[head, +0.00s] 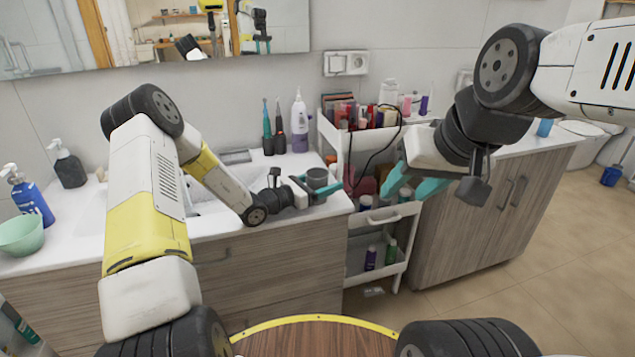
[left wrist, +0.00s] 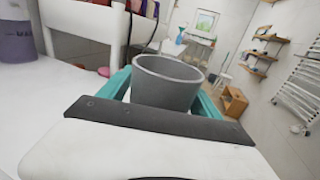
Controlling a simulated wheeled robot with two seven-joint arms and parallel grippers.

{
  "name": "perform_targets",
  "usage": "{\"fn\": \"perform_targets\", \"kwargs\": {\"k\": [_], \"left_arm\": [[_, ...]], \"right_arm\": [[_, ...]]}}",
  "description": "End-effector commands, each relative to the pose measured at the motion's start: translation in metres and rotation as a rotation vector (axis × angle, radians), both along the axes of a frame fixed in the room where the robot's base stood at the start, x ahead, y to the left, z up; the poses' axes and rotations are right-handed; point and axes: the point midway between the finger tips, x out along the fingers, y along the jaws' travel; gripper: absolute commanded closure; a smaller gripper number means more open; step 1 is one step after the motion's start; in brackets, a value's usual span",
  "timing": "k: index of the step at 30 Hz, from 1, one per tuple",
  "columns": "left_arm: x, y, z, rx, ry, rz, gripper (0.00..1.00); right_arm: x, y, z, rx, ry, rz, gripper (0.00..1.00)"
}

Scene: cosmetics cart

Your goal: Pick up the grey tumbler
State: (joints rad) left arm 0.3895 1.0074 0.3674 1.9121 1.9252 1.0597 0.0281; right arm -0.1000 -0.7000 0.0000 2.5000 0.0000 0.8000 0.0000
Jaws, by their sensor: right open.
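The grey tumbler (head: 317,179) is near the front right corner of the white counter. In the left wrist view the tumbler (left wrist: 167,84) is upright, its open rim toward the camera. My left gripper (head: 316,188) has its teal fingers on both sides of the tumbler, close against its wall. The gripper also shows in the left wrist view (left wrist: 165,100), where its palm hides the tumbler's lower part. I cannot tell whether the tumbler's base touches the counter. My right gripper (head: 414,186) is open and empty, in front of the white cart.
The white cart (head: 384,214) with cosmetics stands just right of the counter. A lilac bottle (head: 299,125) and toothbrushes (head: 273,130) stand behind the tumbler. A green bowl (head: 21,236) and a blue pump bottle (head: 32,200) are at the far left.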

Motion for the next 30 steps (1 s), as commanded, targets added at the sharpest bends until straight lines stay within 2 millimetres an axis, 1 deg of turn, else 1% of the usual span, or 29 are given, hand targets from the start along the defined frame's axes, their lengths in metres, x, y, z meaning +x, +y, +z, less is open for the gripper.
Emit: {"fn": "perform_targets", "kwargs": {"k": [1, 3, 5, 6, 7, 8, 17, 22, 26, 27, 28, 30], "left_arm": [[0.0, 0.0, 0.0, 0.0, 0.0, 0.0, 0.39], [0.0, 0.0, 0.0, 0.0, 0.0, 0.0, 0.53], [0.0, 0.0, 0.0, 0.0, 0.0, 0.0, 0.64], [0.0, 0.0, 0.0, 0.0, 0.0, 0.0, 0.72], [0.0, 0.0, 0.0, 0.0, 0.0, 0.0, 0.78], [0.0, 0.0, 0.0, 0.001, -0.001, 0.0, 0.82], [0.0, 0.0, 0.003, 0.0, -0.001, 0.0, 0.82], [0.0, 0.0, 0.016, 0.0, -0.003, 0.0, 0.82], [0.0, 0.001, 0.033, 0.001, -0.004, 0.0, 0.82], [-0.001, 0.001, 0.039, 0.002, -0.002, 0.001, 0.82], [-0.007, 0.007, 0.037, 0.001, 0.002, 0.002, 0.82], [-0.019, 0.016, 0.038, 0.002, 0.001, 0.002, 0.82]], "right_arm": [[0.0, 0.0, 0.0, 0.0, 0.0, 0.0, 0.55], [0.0, 0.0, 0.0, 0.0, 0.0, 0.0, 0.55], [0.0, 0.0, 0.0, 0.0, 0.0, 0.0, 0.55], [0.0, 0.0, 0.0, 0.0, 0.0, 0.0, 0.55], [0.0, 0.0, 0.0, 0.0, 0.0, 0.0, 0.55], [0.0, 0.0, 0.0, 0.0, 0.0, 0.0, 0.55], [0.0, 0.0, 0.0, 0.0, 0.0, 0.0, 0.55], [0.0, 0.0, 0.0, 0.0, 0.0, 0.0, 0.55], [0.0, 0.0, 0.0, 0.0, 0.0, 0.0, 0.55], [0.0, 0.0, 0.0, 0.0, 0.0, 0.0, 0.55], [0.0, 0.0, 0.0, 0.0, 0.0, 0.0, 0.55], [0.0, 0.0, 0.0, 0.0, 0.0, 0.0, 0.55]]}}
